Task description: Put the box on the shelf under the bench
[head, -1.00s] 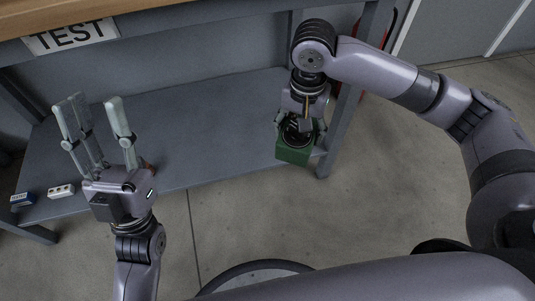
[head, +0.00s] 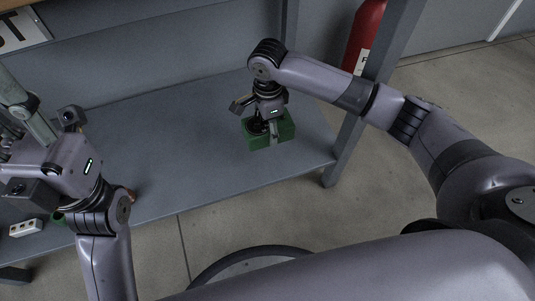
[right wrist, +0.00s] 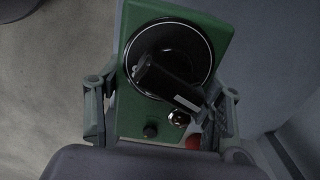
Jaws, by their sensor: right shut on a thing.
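The box is green (head: 285,130) and hangs from my right gripper (head: 266,128), over the front right part of the grey shelf (head: 170,135) under the bench. I cannot tell whether its base touches the shelf. In the right wrist view the box (right wrist: 128,105) shows a round dark opening, a black part across it and a small knob. The fingers of my right gripper (right wrist: 165,110) are shut on its two sides. My left gripper (head: 14,135) is at the left edge with its fingers apart, empty as far as I see; its tips are partly cut off.
A bench leg (head: 365,110) stands right of the box, with a red fire extinguisher (head: 365,35) behind it. A white socket strip (head: 25,227) lies at the shelf's left. A small reddish thing (head: 131,195) is partly hidden by my left arm. The shelf's middle is clear.

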